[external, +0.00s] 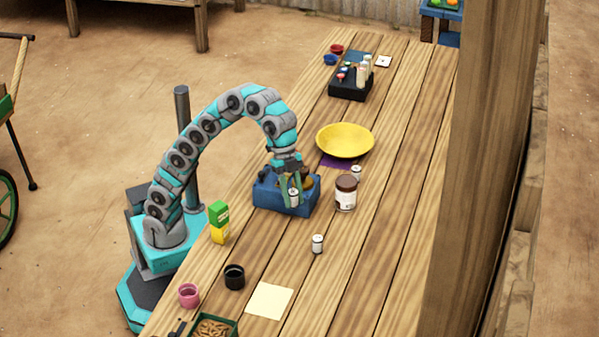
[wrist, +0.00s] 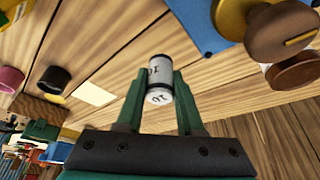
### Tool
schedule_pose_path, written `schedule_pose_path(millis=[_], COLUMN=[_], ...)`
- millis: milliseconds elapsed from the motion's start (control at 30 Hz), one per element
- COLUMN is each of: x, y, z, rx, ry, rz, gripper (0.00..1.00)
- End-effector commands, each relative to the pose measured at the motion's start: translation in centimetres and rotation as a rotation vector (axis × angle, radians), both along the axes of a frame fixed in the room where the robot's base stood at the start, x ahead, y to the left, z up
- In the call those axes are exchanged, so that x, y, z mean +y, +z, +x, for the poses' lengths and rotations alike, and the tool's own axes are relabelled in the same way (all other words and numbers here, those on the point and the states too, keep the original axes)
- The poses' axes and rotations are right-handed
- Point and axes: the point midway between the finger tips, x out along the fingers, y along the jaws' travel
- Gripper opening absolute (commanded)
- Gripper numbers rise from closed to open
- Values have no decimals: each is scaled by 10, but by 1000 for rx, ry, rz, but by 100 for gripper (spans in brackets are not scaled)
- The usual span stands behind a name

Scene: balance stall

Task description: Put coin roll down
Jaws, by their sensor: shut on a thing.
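My gripper (external: 291,190) points down over the front side of the blue box (external: 268,197) on the plank table. Its green fingers, also seen in the wrist view (wrist: 158,92), are shut on a white coin roll with dark bands (wrist: 159,72). The coin roll also shows in the external view (external: 294,198). The number 10 is printed on the roll and its end. Whether the roll touches anything below is hard to tell.
The brown-lidded jar (external: 346,194) stands right of the blue box. A yellow bowl (external: 345,139) is behind. Green and yellow boxes (external: 219,222), a black cup (external: 234,277), a pink cup (external: 189,295) and a cream sheet (external: 269,300) lie nearer. The right-hand planks are mostly clear.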

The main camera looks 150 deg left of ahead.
Motion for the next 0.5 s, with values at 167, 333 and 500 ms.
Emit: schedule_pose_path(millis=[167,333,500], x=[0,0,5], y=[19,21,20], z=[1,0,-1], rx=[-5,-4,-7], ry=[-1,0,20], rz=[3,1,-1], gripper=[0,0,0])
